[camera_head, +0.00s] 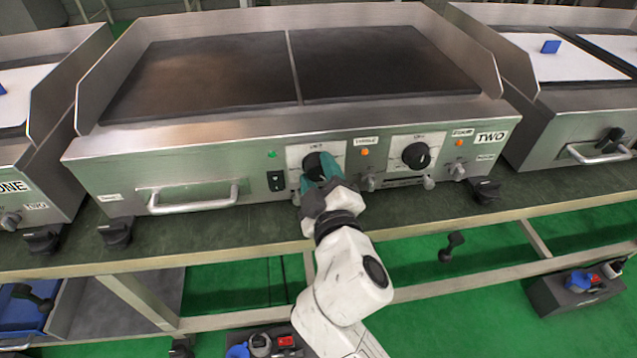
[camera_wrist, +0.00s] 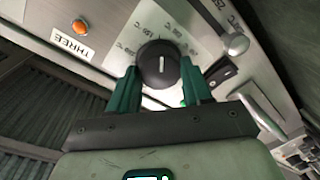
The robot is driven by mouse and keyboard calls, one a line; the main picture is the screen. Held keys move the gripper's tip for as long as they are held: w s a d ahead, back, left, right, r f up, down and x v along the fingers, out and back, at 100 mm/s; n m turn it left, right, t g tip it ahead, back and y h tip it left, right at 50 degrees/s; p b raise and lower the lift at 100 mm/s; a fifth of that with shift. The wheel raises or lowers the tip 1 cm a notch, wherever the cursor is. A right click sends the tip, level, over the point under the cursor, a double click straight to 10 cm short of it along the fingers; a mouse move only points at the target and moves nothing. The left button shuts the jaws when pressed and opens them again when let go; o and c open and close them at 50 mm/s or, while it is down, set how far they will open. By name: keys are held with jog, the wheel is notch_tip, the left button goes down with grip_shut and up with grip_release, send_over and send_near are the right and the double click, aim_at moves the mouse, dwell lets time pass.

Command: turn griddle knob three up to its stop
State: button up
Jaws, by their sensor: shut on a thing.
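Griddle knob three is a round black knob (camera_head: 312,161) on a white dial plate, left of the other knob on the middle griddle's front. In the wrist view the knob (camera_wrist: 158,63) shows a short white pointer mark and printed temperatures around it. The label THREE (camera_wrist: 70,45) is beside an orange light (camera_wrist: 80,26). My gripper (camera_head: 326,170) reaches the knob from the front. Its two green fingers (camera_wrist: 160,72) are on either side of the knob and shut on it. In the head view the fingers hide part of the knob and dial.
A second black knob (camera_head: 416,155), labelled FOUR, is to the right. A black switch (camera_head: 275,181) and a drawer handle (camera_head: 193,204) are to the left. Small metal taps (camera_head: 368,183) stick out below the dials. The griddle (camera_head: 215,148) stands on a dark bench (camera_head: 215,240).

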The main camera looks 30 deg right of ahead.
jog(key=m+b, duration=0.1)
jog(key=m, duration=0.1)
jog(key=m+b, duration=0.2)
jog(key=shift+d+f+m+t, duration=0.1)
jog(key=shift+f+m+t, duration=0.1)
jog(key=shift+m+t, duration=0.1)
jog(key=shift+b, duration=0.35)
jog(key=o, duration=1)
jog(key=shift+r, duration=0.15)
jog(key=shift+o, duration=0.2)
jog(key=v, duration=1.1)
jog(key=shift+p, duration=0.4)
jog(key=shift+w, duration=0.1)
